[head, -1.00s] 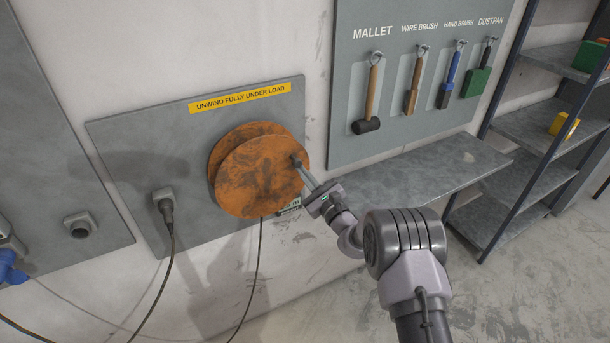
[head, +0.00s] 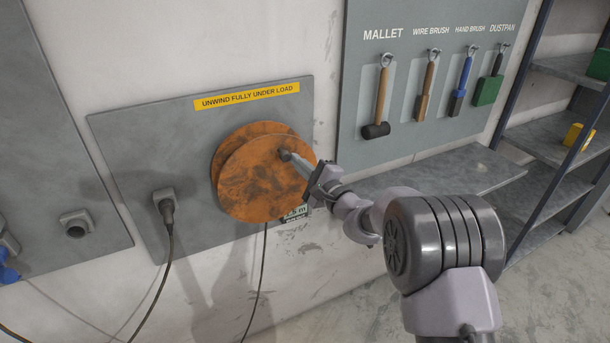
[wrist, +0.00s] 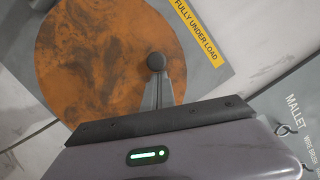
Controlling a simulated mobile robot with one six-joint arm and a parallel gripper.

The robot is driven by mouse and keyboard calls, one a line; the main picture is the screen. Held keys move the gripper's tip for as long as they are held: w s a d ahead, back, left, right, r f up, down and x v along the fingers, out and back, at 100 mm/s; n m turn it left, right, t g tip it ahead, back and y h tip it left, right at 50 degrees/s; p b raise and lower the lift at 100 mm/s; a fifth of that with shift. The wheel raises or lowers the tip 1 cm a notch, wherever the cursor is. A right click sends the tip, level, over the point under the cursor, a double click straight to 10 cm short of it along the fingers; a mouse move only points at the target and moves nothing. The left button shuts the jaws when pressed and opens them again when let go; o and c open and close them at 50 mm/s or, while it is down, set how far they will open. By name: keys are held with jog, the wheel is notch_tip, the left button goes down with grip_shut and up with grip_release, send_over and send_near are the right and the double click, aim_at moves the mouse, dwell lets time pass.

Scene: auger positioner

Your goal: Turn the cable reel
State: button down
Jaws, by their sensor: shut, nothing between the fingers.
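The cable reel (head: 255,185) is a round rust-orange drum on a grey wall plate. It has two discs and a dark knob (head: 284,154) on its front face, toward the upper right. My gripper (head: 293,160) reaches in from the right with its fingers shut at the knob. In the wrist view the reel (wrist: 95,60) fills the upper left, and the dark round knob (wrist: 156,62) stands right at the tips of my gripper (wrist: 157,78). The fingers are closed with nothing between them; whether they touch the knob is unclear.
A grey plug (head: 166,205) with a black cable sits left of the reel. A yellow label (head: 247,97) is above it. A tool board (head: 405,145) with hanging tools and a grey bench (head: 440,178) are to the right. A shelf rack (head: 555,145) stands farther right.

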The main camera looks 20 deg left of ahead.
aim_at(283, 158)
jog(key=shift+s+a+r+n+g+b, duration=0.2)
jog(key=shift+s+a+n+b, duration=0.25)
jog(key=shift+n+b, duration=0.4)
jog(key=shift+s+a+r+n+g+b, duration=0.1)
jog(key=shift+s+a+r+n+b, duration=0.35)
jog(key=shift+n+b, duration=0.35)
jog(key=shift+s+a+r+n+g+b, duration=0.2)
jog(key=shift+s+n+b, duration=0.4)
jog(key=shift+b, duration=0.4)
jog(key=shift+w+a, duration=0.1)
